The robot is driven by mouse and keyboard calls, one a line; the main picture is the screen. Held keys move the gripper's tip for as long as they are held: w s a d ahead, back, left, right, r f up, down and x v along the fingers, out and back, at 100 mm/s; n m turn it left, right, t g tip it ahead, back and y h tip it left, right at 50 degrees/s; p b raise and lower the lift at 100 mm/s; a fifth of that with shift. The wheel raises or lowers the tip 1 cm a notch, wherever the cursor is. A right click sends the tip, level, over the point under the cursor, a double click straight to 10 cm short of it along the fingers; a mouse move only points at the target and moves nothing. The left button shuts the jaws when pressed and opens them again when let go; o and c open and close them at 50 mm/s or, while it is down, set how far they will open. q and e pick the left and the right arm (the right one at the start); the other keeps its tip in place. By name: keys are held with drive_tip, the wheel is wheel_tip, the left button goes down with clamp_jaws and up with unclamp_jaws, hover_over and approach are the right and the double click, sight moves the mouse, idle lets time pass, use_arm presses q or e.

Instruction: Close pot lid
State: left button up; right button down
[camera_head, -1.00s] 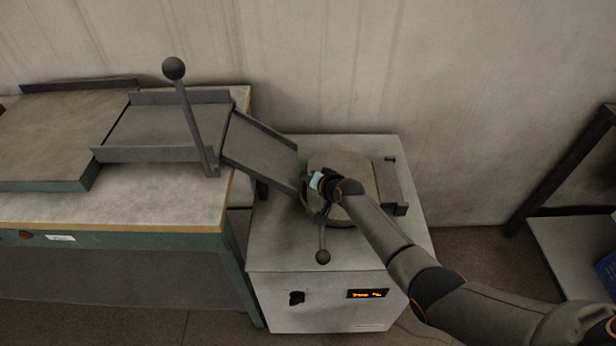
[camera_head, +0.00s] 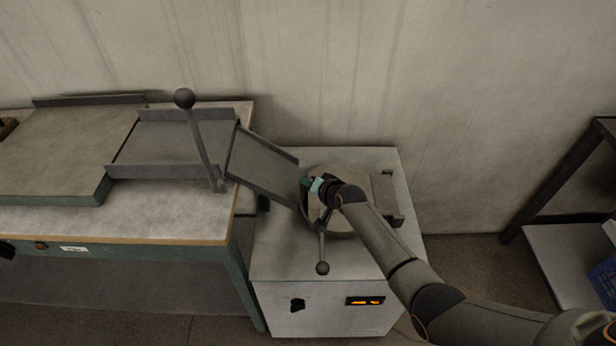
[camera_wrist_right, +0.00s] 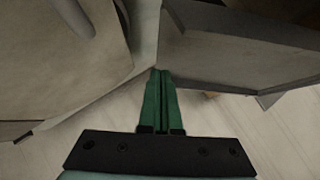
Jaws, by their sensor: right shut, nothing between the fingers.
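The round grey-brown pot lid (camera_head: 352,178) lies roughly flat over the pot on top of the white cabinet. A hinge bracket (camera_head: 387,197) is at its right, and a ball-ended handle (camera_head: 322,267) sticks out toward the front. Whether the lid sits fully flush cannot be told, since my arm covers part of it. My right gripper (camera_head: 306,184) is at the lid's left edge, beside the chute. In the right wrist view its green fingers (camera_wrist_right: 161,98) are together and empty, with the lid (camera_wrist_right: 75,60) at upper left. My left gripper is not in view.
A grey sloping chute (camera_head: 262,163) runs from the left table (camera_head: 110,222) to the pot's left side. A lever with a ball (camera_head: 184,99) stands on the table. The white cabinet (camera_head: 275,245) has a lit display (camera_head: 365,301). A dark shelf (camera_head: 570,255) stands at right.

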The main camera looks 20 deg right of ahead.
drive_tip(key=s+a+r+p, duration=0.1)
drive_tip(key=s+r+p, duration=0.1)
drive_tip(key=s+r, duration=0.3)
drive_tip(key=shift+s+a+r, duration=0.15)
drive_tip(key=shift+r, duration=0.1)
drive_tip(key=s, duration=0.2)
drive_tip(key=s+d+f+n+g, duration=0.1)
drive_tip(key=s, duration=0.2)
drive_tip(key=s+f+n+g, duration=0.1)
drive_tip(key=s, duration=0.2)
drive_tip(key=shift+s+d+h, duration=0.15)
drive_tip(key=shift+s+h, duration=0.05)
drive_tip(key=shift+h, duration=0.1)
drive_tip(key=s+d+r+n+g+h, duration=0.1)
drive_tip(key=s+d+r+n+g, duration=0.1)
drive_tip(key=s, duration=0.7)
drive_tip(key=s+d+r+n+g+h, duration=0.1)
drive_tip(key=s+d+n, duration=0.1)
drive_tip(key=s, duration=0.6)
drive_tip(key=s+d+r+n+g, duration=0.2)
drive_tip(key=s, duration=0.7)
drive_tip(key=w+a+f+t+y, duration=0.1)
drive_tip(key=w+a+f+t, duration=0.1)
drive_tip(key=f, duration=0.3)
drive_tip(key=w+a+f+t, duration=0.2)
drive_tip(key=a+f+t, duration=0.1)
drive_tip(key=f, duration=0.3)
drive_tip(key=shift+w+f+y, duration=0.25)
drive_tip(key=shift+w+y, duration=0.05)
drive_tip(key=shift+y, duration=0.1)
